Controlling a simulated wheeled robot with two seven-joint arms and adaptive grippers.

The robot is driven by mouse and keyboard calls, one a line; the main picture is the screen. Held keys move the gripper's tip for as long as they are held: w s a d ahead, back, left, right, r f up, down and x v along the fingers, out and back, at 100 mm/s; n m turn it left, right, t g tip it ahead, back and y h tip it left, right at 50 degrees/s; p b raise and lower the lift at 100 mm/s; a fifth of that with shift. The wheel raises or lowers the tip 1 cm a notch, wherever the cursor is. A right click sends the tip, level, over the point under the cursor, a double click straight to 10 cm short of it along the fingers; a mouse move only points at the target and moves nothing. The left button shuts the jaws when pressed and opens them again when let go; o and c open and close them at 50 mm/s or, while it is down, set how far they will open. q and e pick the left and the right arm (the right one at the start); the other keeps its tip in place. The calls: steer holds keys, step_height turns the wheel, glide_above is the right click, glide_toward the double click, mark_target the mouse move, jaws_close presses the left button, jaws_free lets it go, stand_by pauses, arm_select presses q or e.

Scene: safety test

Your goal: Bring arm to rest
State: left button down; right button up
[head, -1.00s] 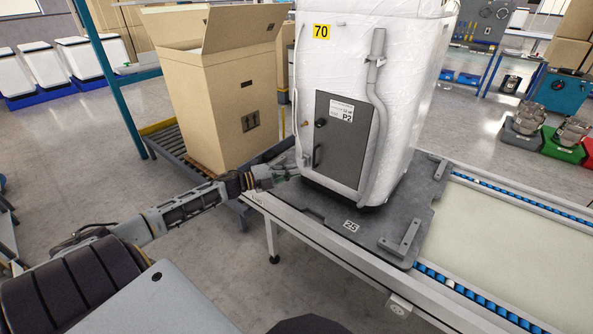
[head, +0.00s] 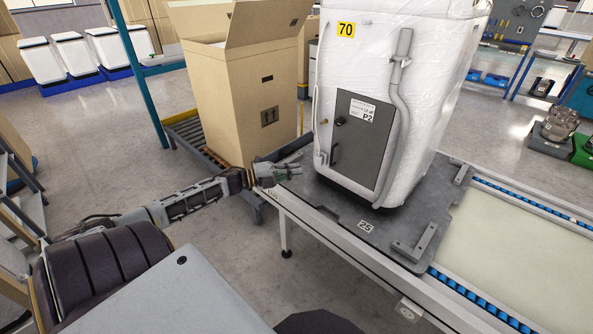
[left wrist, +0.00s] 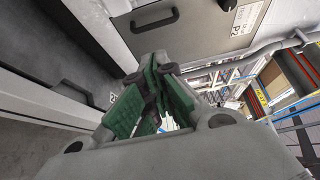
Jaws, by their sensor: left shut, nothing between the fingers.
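My left arm (head: 190,203) reaches in from the left in the head view. Its left gripper (head: 290,170) is at the near left edge of the dark pallet plate (head: 375,232), left of the white wrapped unit (head: 440,95). In the left wrist view the gripper (left wrist: 155,75) has its green-padded fingers together, with nothing held. The unit's grey panel (head: 357,140) with its handle shows close beyond the fingers, and also in the wrist view (left wrist: 205,25). Whether the gripper touches anything cannot be told. My right gripper is not in view.
The conveyor (head: 540,240) runs under the pallet plate toward the right. An open cardboard box (head: 240,100) stands on a roller stand (head: 190,130) behind the gripper. A teal post (head: 140,75) rises left of it. Grey floor (head: 80,160) is open left of the arm.

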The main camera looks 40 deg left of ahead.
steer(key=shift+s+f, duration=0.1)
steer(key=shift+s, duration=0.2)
